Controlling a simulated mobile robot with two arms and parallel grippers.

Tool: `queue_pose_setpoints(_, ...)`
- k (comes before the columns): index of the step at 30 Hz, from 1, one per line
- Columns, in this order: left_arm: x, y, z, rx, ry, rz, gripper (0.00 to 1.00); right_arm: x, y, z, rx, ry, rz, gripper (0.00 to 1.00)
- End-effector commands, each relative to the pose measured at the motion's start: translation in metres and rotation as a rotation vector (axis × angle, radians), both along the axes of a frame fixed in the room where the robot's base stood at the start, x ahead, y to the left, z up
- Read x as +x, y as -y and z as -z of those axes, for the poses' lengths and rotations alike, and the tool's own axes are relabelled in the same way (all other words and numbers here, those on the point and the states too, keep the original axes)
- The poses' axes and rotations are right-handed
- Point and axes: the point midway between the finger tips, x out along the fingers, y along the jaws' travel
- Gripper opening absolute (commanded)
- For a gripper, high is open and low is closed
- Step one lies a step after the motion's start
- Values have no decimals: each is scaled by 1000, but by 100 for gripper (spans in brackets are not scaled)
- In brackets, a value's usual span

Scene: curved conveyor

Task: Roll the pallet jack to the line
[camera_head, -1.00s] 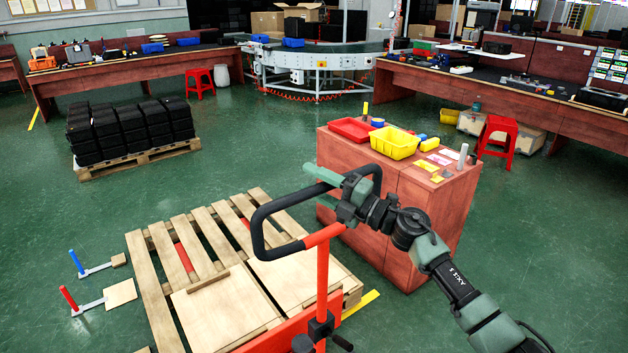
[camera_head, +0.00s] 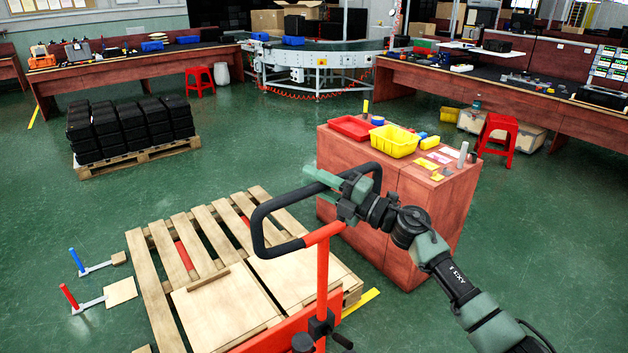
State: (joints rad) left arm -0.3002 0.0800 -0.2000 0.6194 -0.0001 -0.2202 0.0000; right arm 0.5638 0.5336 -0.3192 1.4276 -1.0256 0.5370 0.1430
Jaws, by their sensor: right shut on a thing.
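The pallet jack shows in the head view as a red post (camera_head: 322,285) with a black loop handle (camera_head: 262,222). Its red body (camera_head: 270,341) is at the bottom of the picture, and red fork parts show between the slats of a wooden pallet (camera_head: 162,258). My right gripper (camera_head: 338,190) is shut on the right side of the handle, its green fingers pointing left. My left gripper is not in view.
A reddish wooden cabinet (camera_head: 372,233) with red and yellow trays stands close right of the pallet. A pallet of black crates (camera_head: 150,157) stands at back left. The curved conveyor (camera_head: 320,62) is at the back. Green floor lies clear between. Small red and blue posts stand at left.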

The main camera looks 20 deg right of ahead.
Motion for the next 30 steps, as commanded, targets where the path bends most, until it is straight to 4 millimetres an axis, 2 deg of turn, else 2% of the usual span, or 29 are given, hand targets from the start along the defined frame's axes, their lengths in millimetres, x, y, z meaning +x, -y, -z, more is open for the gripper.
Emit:
queue_pose_setpoints(23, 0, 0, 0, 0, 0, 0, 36, 0, -1, 2, -1, -3, -1, 0)
queue_pose_setpoints(30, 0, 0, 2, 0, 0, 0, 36, 9, -3, 1, -1, -1, 0, 0)
